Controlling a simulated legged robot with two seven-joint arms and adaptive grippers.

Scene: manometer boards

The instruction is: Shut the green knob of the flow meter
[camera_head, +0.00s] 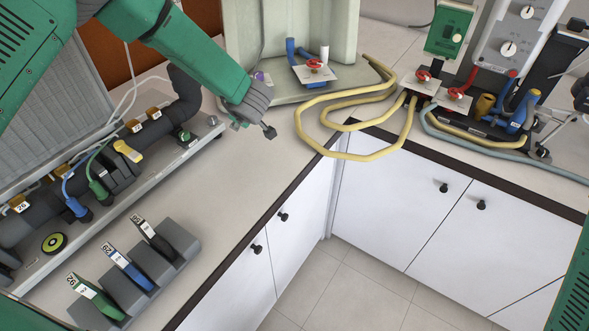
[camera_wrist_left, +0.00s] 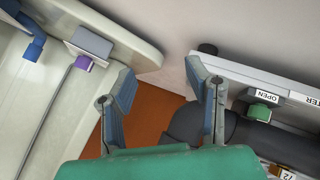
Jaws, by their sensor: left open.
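A small green knob (camera_wrist_left: 262,112) sits on the panel at the right of the left wrist view, beside an OPEN label (camera_wrist_left: 262,96) and a label ending in "TER". In the head view a small green knob (camera_head: 185,136) shows at the far end of the dark pipe assembly. My left gripper (camera_head: 254,128) hangs open and empty to the right of it, apart from it. In the left wrist view the open fingers (camera_wrist_left: 161,78) point into the gap between the pipe panel and a pale cabinet, with the knob to their right. My right gripper is out of view.
The dark pipe (camera_head: 152,130) carries several coloured valves. A grey rack (camera_head: 178,236) with several numbered handles stands in front. A pale-green board (camera_head: 340,85) with blue pipes and a red valve stands behind. Yellow hose (camera_head: 365,155) overhangs the counter corner. The counter between is clear.

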